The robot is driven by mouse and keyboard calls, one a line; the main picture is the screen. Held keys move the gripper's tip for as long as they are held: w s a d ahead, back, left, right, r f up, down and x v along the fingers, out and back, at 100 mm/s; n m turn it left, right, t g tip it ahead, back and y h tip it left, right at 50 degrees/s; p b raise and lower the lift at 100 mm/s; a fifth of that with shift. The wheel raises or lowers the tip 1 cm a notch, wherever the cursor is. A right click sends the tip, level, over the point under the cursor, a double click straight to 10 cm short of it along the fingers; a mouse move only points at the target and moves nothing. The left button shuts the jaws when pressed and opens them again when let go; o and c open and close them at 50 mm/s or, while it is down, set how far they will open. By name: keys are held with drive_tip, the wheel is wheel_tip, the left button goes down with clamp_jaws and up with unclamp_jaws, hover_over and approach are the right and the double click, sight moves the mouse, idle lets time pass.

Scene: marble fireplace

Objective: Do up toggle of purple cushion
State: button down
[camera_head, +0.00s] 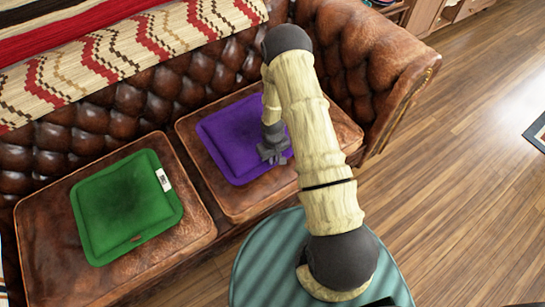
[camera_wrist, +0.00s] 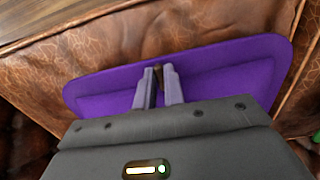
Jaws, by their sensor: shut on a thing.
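The purple cushion (camera_head: 232,140) lies flat on the right seat of the brown leather sofa. It also fills the middle of the wrist view (camera_wrist: 225,72). My gripper (camera_head: 275,154) is down at the cushion's right part in the head view. In the wrist view my gripper (camera_wrist: 158,72) has its two fingers close together over the cushion, near its far edge. A small brown toggle (camera_wrist: 160,75) shows between the fingertips, and they are shut on it. The fingers hide part of the toggle, and I cannot tell how it sits against its loop.
A green cushion (camera_head: 125,207) with a white tag lies on the left seat. The tufted sofa back (camera_head: 130,105) with a patterned blanket (camera_head: 130,55) stands behind. The sofa arm (camera_head: 385,75) rises at the right.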

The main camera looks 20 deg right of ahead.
idle(0.3)
drive_tip(key=c, duration=1.8)
unclamp_jaws()
drive_tip(key=shift+o, duration=0.2)
drive_tip(key=shift+r, duration=0.1)
wheel_tip(320, 180, up, 17)
drive_tip(key=p, duration=0.2)
drive_tip(key=shift+r, duration=0.15)
